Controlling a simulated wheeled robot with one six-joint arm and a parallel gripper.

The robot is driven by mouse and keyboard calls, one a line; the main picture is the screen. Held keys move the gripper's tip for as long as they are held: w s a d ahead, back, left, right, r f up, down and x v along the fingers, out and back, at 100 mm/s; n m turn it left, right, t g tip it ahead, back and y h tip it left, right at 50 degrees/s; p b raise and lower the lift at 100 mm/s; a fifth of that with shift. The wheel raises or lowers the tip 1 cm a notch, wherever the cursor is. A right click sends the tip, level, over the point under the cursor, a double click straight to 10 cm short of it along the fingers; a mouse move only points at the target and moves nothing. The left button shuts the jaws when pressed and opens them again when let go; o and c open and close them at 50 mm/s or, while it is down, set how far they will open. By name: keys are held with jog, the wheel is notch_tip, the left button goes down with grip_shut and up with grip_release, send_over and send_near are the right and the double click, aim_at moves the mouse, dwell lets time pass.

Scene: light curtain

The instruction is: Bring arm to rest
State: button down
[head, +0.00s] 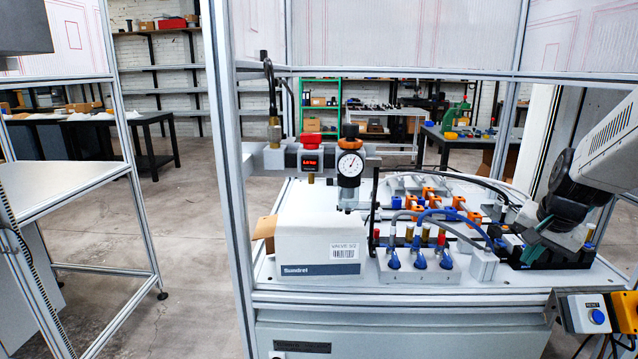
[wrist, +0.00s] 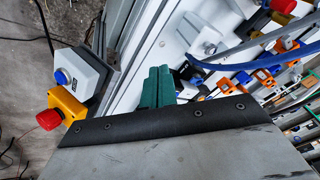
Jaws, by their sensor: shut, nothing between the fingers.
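My arm reaches in from the right side in the head view. My gripper (head: 535,249) points down over the right end of the white bench (head: 345,275), close to the black fixtures there. I cannot tell in the head view whether it touches them. In the wrist view my gripper (wrist: 158,72) shows its two green fingers side by side, shut, with nothing between them. Beyond the fingers the wrist view shows the pale bench edge and the floor.
A reset button box (head: 590,313) and a yellow box with a red button (wrist: 55,118) sit at the bench's front right. Blue and black hoses (head: 450,215), valves and a pressure gauge (head: 350,165) crowd the bench. A metal frame post (head: 228,180) stands left; open floor lies beyond it.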

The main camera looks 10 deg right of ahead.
jog(key=s+a+r+n+g, duration=0.1)
jog(key=s+a+r+n, duration=0.1)
jog(key=s+a+n, duration=0.3)
jog(key=s+a+r+n+g+y, duration=0.1)
jog(key=s+a+n, duration=0.5)
jog(key=s+a, duration=0.7)
jog(key=a+r, duration=0.1)
jog(key=a, duration=0.7)
jog(key=shift+s+n+g+y, duration=0.3)
jog(key=shift+s+g, duration=0.1)
